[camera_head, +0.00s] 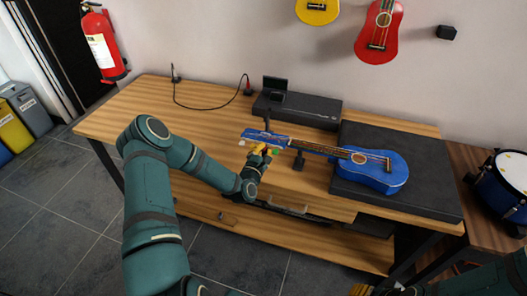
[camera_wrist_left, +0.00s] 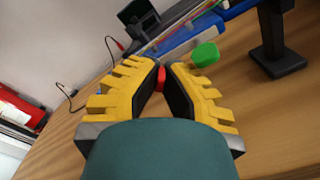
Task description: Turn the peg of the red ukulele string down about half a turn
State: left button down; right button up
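A blue ukulele (camera_head: 368,172) lies on its back, its body on a black mat and its neck pointing left. Its headstock (camera_head: 262,137) also crosses the top of the left wrist view (camera_wrist_left: 190,36). My left gripper (camera_head: 262,149) has yellow fingers at the near side of the headstock. In the left wrist view the red peg (camera_wrist_left: 161,78) sits between its fingertips (camera_wrist_left: 163,72), which appear to touch it on both sides. A green peg (camera_wrist_left: 205,54) is just right of the fingertips. A white peg (camera_head: 242,143) shows at the left. Only yellow finger parts of my right gripper (camera_head: 360,290) show at the bottom edge.
A black stand (camera_head: 299,161) supports the neck near the fingers. A dark case (camera_head: 297,109) stands behind the headstock, and a black cable (camera_head: 205,108) lies at the back. The wooden table (camera_head: 150,105) is clear at the left.

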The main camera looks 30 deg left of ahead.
pick_arm(q)
jog(key=m+b, duration=0.2)
jog(key=m, duration=0.2)
jog(key=shift+f+b, duration=0.1)
jog(key=shift+b, duration=0.2)
jog(key=shift+m+b, duration=1.5)
jog(key=shift+m, duration=1)
jog(key=c, duration=1.4)
grip_release()
jog(key=shift+s, duration=0.1)
jog(key=v, duration=1.1)
jog(key=shift+s, duration=0.4)
